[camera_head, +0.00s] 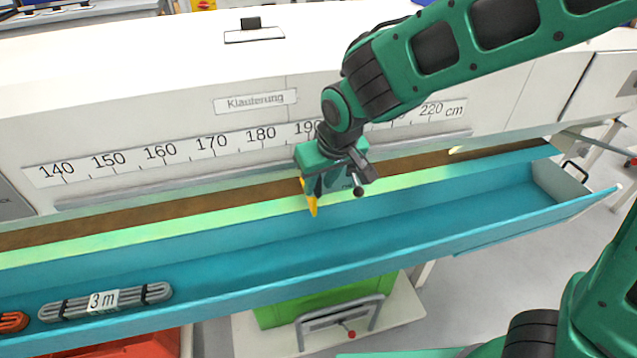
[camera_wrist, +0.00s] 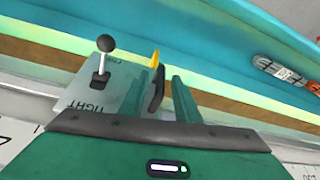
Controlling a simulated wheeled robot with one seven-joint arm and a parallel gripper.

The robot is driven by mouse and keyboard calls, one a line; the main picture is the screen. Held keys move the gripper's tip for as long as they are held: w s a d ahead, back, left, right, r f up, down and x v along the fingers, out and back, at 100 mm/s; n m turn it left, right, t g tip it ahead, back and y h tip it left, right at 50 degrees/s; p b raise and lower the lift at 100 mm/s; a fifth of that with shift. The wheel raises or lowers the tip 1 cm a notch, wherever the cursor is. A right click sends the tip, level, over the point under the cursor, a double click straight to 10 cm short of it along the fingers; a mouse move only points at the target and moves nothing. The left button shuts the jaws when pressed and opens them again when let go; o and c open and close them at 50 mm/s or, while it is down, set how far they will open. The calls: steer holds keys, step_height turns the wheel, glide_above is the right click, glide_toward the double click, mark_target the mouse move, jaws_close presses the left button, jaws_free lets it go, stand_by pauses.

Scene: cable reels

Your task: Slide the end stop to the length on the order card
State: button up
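The end stop shows as a grey plate with a black-knobbed lever (camera_head: 358,190) and a yellow pointer (camera_head: 312,205). It is on the rail of the blue trough, a little right of the 190 mark. In the wrist view the lever knob (camera_wrist: 105,43) stands left of my fingers, beside a plate marked TIGHT. My gripper (camera_head: 335,182) is over the end stop. In the wrist view its two fingers (camera_wrist: 162,92) are apart, with a dark upright piece between them and a gap on its right. The scale (camera_head: 212,143) runs from 140 to 220 cm. I see no readable length on an order card.
A grey cable bundle labelled 3 m (camera_head: 103,300) lies in the blue trough (camera_head: 440,240) at left, next to a red one (camera_head: 12,322). A blank-looking holder with a black clip (camera_head: 253,35) lies on the machine top. The rail is clear on both sides.

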steer(key=shift+w+a+f, duration=0.1)
steer(key=shift+w+f, duration=0.1)
steer(key=shift+f, duration=0.35)
jaws_close()
